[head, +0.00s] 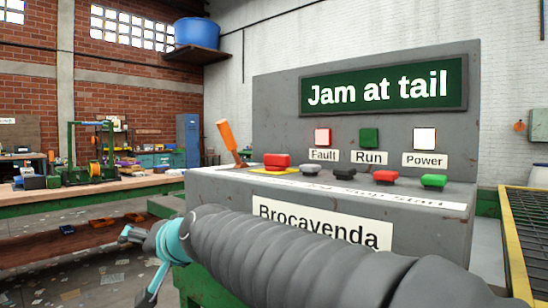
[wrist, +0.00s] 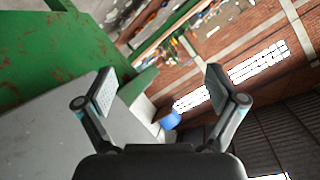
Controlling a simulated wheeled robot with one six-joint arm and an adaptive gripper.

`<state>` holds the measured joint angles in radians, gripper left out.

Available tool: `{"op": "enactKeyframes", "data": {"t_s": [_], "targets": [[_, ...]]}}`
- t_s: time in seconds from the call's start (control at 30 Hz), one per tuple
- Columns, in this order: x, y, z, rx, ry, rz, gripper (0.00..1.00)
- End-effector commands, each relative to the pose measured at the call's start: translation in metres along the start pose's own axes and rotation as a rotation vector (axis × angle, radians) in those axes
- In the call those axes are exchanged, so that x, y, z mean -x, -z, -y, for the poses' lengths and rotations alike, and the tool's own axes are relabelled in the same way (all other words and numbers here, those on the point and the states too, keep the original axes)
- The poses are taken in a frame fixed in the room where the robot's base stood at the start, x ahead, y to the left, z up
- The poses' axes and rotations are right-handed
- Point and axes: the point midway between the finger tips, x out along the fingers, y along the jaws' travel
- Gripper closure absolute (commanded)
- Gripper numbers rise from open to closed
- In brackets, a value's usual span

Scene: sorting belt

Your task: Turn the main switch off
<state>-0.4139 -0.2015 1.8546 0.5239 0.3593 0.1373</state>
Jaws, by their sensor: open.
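A grey control console (head: 265,90) labelled "Brocavenda" fills the right half of the head view. An orange lever handle (head: 228,137), likely the main switch, stands at the left end of its ledge, tilted slightly left. My gripper (head: 138,265) is open and empty, in front of the console, lower and left of the lever, apart from it. In the wrist view my open gripper (wrist: 163,88) has nothing between its fingers, and the lever is not seen there. My arm hides part of the console front.
A red mushroom button (head: 277,161) and several smaller buttons line the ledge. The display (head: 384,84) reads "Jam at tail"; the Fault lamp (head: 322,136) glows red and the Power lamp (head: 424,138) looks white. A yellow-edged belt (head: 515,240) is at right, a workbench (head: 100,188) at left.

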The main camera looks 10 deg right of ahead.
Motion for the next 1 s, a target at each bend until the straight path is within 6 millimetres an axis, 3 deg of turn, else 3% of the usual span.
{"op": "enactKeyframes", "data": {"t_s": [0.03,0.1,0.2,0.33,0.5,0.6,0.73,1.0], "targets": [[-0.014,0.033,0.037,-0.082,0.08,-0.094,0.06],[-0.021,0.081,0.079,-0.222,0.185,-0.231,0.06],[-0.018,0.143,0.123,-0.436,0.32,-0.418,0.06],[0.004,0.212,0.151,-0.739,0.474,-0.644,0.06],[0.045,0.271,0.146,-1.161,0.629,-0.916,0.06],[0.072,0.288,0.127,-1.413,0.694,-1.07,0.06],[0.103,0.289,0.093,-1.735,0.743,-1.268,0.06],[0.152,0.24,0.033,-2.249,0.721,-1.667,0.06]]}}
